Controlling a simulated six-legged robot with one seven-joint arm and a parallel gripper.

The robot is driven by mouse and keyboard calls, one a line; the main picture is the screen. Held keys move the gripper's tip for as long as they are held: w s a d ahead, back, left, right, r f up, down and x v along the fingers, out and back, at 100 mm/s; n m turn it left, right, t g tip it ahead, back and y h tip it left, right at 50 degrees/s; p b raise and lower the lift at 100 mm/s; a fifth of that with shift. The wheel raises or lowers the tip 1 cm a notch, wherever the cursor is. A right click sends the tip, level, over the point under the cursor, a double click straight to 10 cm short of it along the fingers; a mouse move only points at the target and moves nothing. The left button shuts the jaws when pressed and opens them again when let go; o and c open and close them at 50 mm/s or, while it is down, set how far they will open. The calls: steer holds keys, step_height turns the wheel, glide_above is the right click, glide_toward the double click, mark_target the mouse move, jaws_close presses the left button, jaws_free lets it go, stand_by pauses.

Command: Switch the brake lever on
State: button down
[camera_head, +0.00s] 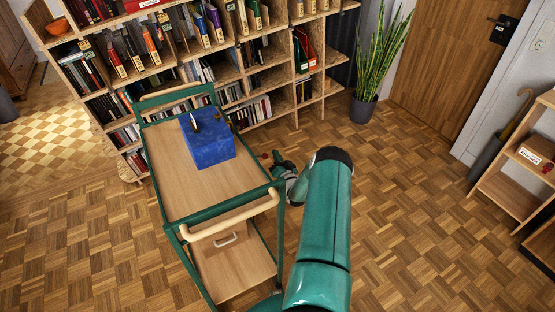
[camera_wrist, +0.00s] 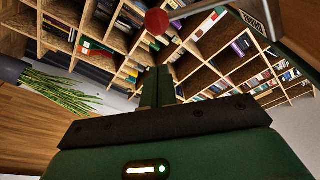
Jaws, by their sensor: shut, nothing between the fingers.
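A green-framed cart (camera_head: 185,190) with wooden shelves stands left of my arm. A small red knob (camera_head: 265,157) shows by the cart's right side, just left of my gripper (camera_head: 279,158). In the wrist view a red knob (camera_wrist: 157,22), probably the brake lever's end, is just beyond the tips of my gripper (camera_wrist: 157,70). The fingers are together and empty. A gap shows between the tips and the knob in that view; I cannot tell the true distance.
A blue box (camera_head: 208,142) sits on the cart's top shelf. The cart's pale handle (camera_head: 233,217) is close to my arm. Bookshelves (camera_head: 262,55) and a potted plant (camera_head: 364,105) stand behind. The parquet floor (camera_head: 400,210) right of my arm is clear.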

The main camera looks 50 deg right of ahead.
steer(key=v, duration=1)
steer(key=shift+s+r, duration=0.2)
steer(key=shift+r, duration=0.15)
